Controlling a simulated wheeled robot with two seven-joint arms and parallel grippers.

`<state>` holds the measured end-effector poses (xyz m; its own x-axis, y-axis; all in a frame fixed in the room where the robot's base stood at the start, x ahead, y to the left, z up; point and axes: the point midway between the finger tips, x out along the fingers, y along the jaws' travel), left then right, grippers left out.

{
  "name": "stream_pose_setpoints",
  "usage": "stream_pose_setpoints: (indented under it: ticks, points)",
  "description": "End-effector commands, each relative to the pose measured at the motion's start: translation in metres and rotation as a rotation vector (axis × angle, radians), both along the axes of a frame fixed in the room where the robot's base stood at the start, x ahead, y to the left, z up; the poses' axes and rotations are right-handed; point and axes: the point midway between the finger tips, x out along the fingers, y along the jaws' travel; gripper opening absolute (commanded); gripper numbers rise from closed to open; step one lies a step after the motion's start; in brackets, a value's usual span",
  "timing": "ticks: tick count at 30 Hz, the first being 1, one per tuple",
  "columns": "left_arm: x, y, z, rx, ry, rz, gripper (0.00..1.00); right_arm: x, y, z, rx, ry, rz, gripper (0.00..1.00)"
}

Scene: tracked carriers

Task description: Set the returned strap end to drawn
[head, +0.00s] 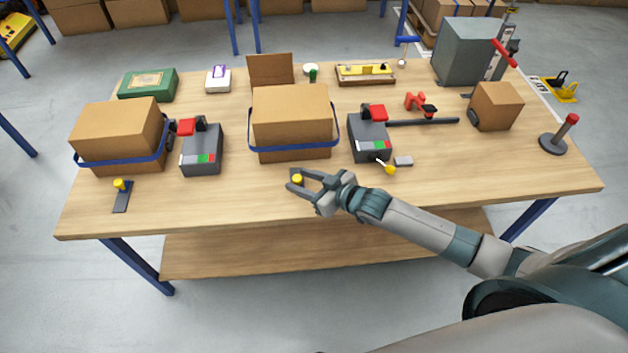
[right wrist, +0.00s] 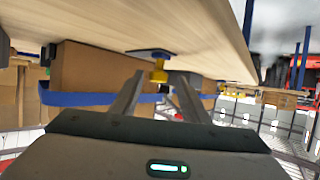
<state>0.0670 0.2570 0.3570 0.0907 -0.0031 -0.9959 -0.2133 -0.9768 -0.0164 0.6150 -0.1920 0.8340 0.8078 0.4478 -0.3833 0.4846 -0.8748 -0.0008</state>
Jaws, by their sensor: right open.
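My right gripper (head: 296,181) is open above the front of the table, left of its arm. A yellow knob (head: 297,178) shows between its fingers; in the right wrist view the knob (right wrist: 158,72) stands on a dark plate against the tabletop, between the open fingertips. Another yellow knob (head: 120,184) stands on a dark plate at the front left. A yellow-tipped lever (head: 389,169) sticks out of the right grey tensioner (head: 369,139). A second tensioner (head: 201,150) stands between two strapped boxes. Blue straps go around the left box (head: 120,130) and middle box (head: 291,113). My left gripper is out of view.
A small box (head: 497,105) and a red-topped post (head: 560,136) stand at the right. A grey cabinet (head: 462,52), a green box (head: 147,84) and a level (head: 365,71) line the back. The front tabletop left of the gripper is mostly clear.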

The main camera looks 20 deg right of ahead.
Motion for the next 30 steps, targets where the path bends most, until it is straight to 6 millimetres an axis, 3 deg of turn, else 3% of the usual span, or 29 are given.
stream_pose_setpoints:
  ticks: [11, 30]
  points:
    - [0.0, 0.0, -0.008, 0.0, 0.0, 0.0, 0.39, -0.026, -0.014, 0.01, -0.001, 0.001, 0.001, 0.42]
    - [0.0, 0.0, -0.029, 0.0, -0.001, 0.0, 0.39, -0.114, -0.062, 0.05, -0.001, 0.002, 0.0, 0.42]
